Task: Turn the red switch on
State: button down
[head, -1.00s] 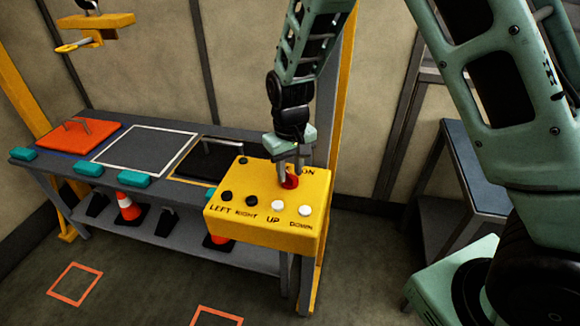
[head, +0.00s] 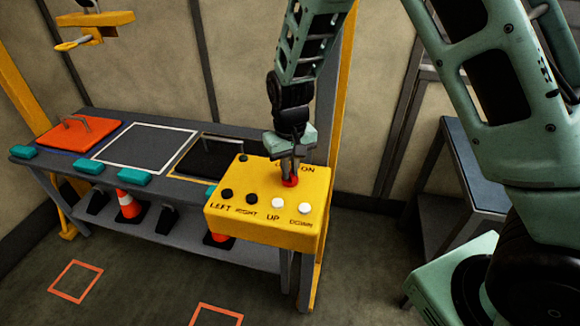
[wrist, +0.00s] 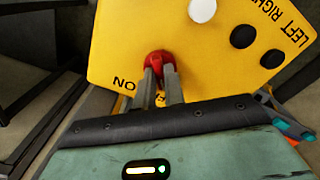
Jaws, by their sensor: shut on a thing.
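The red switch (head: 290,182) sits on top of the yellow control box (head: 265,228), near its back edge beside the word ON. My gripper (head: 289,176) points down over the box with its fingers shut on the red switch. In the wrist view the two grey fingertips (wrist: 164,72) meet the red switch (wrist: 158,58), one on each side. The fingers hide part of the switch and some lettering beside it.
Black buttons (head: 251,200) and white buttons (head: 278,202) stand in a row at the box's front. Behind is a grey bench (head: 100,180) with an orange panel (head: 80,132). Yellow posts and a hanging yellow hook (head: 72,44) stand nearby.

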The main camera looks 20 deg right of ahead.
jog(key=m+p, duration=0.1)
jog(key=m, duration=0.3)
jog(key=shift+r, duration=0.1)
jog(key=m+p, duration=0.1)
jog(key=m, duration=0.3)
jog(key=shift+m+p, duration=0.35)
jog(key=shift+m, duration=0.05)
jog(key=m+p, duration=0.2)
jog(key=m, duration=0.2)
jog(key=shift+m, duration=0.3)
jog(key=shift+w+m+p, duration=0.1)
jog(key=shift+m+p, duration=0.75)
jog(key=shift+m, duration=0.95)
jog(key=c, duration=1.5)
grip_release()
notch_tip(320, 180, up, 17)
jog(key=b, duration=0.3)
jog(key=shift+r, duration=0.15)
